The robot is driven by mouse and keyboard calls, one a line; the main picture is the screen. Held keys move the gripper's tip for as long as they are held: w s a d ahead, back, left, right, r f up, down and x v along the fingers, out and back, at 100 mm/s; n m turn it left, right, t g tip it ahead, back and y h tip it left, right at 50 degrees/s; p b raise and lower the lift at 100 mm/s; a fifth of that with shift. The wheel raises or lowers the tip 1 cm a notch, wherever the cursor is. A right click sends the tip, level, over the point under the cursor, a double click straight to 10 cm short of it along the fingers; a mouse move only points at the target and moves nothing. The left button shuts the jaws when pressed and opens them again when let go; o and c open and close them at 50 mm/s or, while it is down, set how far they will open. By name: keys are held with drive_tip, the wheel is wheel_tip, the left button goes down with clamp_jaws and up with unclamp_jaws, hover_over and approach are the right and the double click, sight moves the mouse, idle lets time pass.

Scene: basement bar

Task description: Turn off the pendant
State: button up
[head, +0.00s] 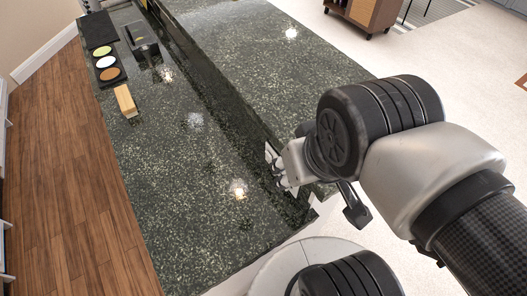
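No pendant lamp shows in the head view; only bright light reflections lie on the dark stone counter. A small pale plate (270,152), possibly a switch plate, shows on the upright face between the counter's two levels. It is partly covered by my gripper (279,173), which reaches left from my arm. The gripper's tip is right beside the plate and this face; I cannot tell whether it touches. The fingers are small and partly hidden, so whether they are open or shut is unclear. No held thing shows.
The lower counter (180,215) is clear near my gripper. Farther back are a wooden block (125,101), a black tray with round coasters (96,67) and a dark box (141,38). The raised bar top (270,50) is bare. A wooden cabinet (364,12) stands beyond.

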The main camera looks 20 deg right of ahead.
drive_tip(key=shift+d, duration=0.1)
idle(0.3)
drive_tip(key=shift+c, duration=0.4)
